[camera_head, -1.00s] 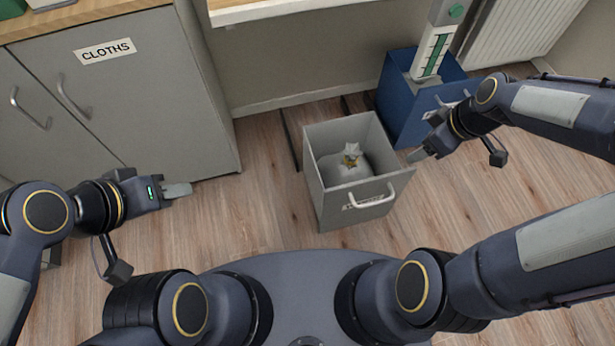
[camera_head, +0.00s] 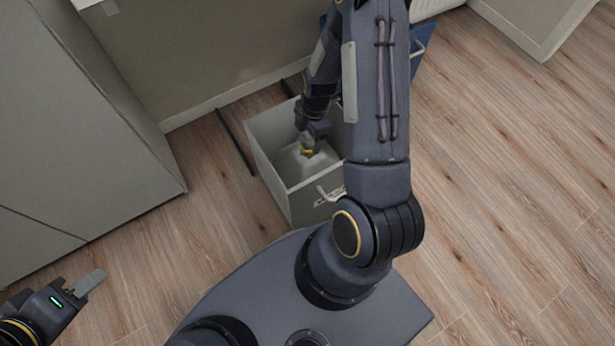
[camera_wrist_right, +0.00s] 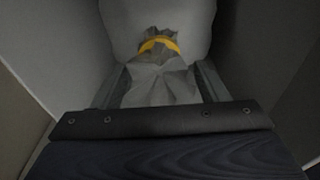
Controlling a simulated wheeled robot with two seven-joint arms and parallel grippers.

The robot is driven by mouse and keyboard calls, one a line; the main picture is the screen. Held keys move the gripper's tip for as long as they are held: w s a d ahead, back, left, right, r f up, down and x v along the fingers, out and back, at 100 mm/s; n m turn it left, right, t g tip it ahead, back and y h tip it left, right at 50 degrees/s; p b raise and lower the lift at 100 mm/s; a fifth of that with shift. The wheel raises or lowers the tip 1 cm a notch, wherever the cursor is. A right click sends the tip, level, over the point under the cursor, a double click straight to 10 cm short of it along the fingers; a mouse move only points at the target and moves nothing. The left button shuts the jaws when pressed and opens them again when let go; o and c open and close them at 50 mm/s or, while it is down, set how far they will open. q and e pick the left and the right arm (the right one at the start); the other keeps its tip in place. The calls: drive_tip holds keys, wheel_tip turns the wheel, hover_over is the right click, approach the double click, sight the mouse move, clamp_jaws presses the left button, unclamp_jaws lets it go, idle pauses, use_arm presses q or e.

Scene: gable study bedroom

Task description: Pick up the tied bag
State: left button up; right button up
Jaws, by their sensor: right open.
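The tied bag (camera_head: 290,166) is pale, with a gathered neck and a yellow tie, and sits inside the open-topped grey bin (camera_head: 258,160). My right gripper (camera_head: 308,146) reaches down into the bin at the bag's top. In the right wrist view the bag (camera_wrist_right: 125,22) shows its yellow tie and crumpled neck. The open fingers of my right gripper (camera_wrist_right: 163,75) stand on either side of the crumpled top; I cannot tell whether they touch it. My left gripper (camera_head: 88,284) is at the lower left, above the floor, far from the bag; its opening is unclear.
The bin has a front handle (camera_head: 330,192) and a label. Its walls rise close around my right gripper. A blue container (camera_head: 418,48) is partly hidden behind my right arm. A grey cabinet (camera_head: 80,120) stands at left. Wood floor (camera_head: 500,170) at right is clear.

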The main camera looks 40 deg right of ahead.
sight(309, 164)
wheel_tip(309, 164, down, 3)
drive_tip(key=shift+a+r+b, duration=0.1)
drive_tip(key=shift+b, duration=0.2)
drive_tip(key=shift+c, duration=0.4)
clamp_jaws()
drive_tip(key=shift+w+r, duration=0.1)
